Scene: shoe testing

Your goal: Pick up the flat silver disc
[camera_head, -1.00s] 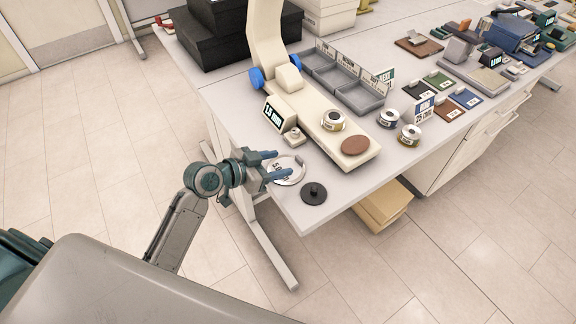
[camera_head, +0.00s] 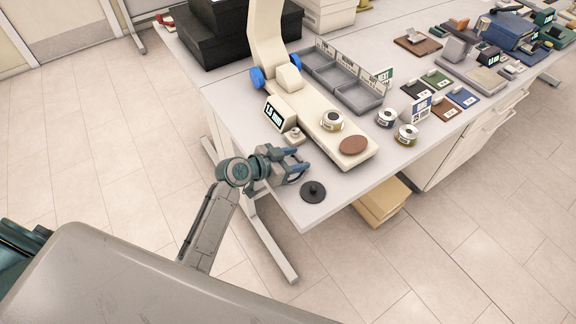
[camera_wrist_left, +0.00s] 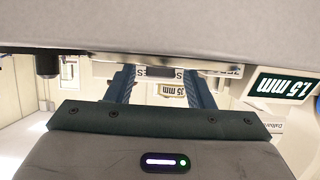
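The flat silver disc is mostly hidden behind my left gripper (camera_head: 300,168) in the head view, at the table's near left corner. In the left wrist view, which is upside down, a thin silver edge (camera_wrist_left: 108,70) crosses just beyond the fingers; it looks like the disc seen edge-on. My left gripper (camera_wrist_left: 160,88) has its two blue fingers apart, low over the table. I cannot tell whether they touch the disc. My right gripper is not in view.
A black knobbed disc (camera_head: 313,191) lies just right of the gripper. The table edge is close in front.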

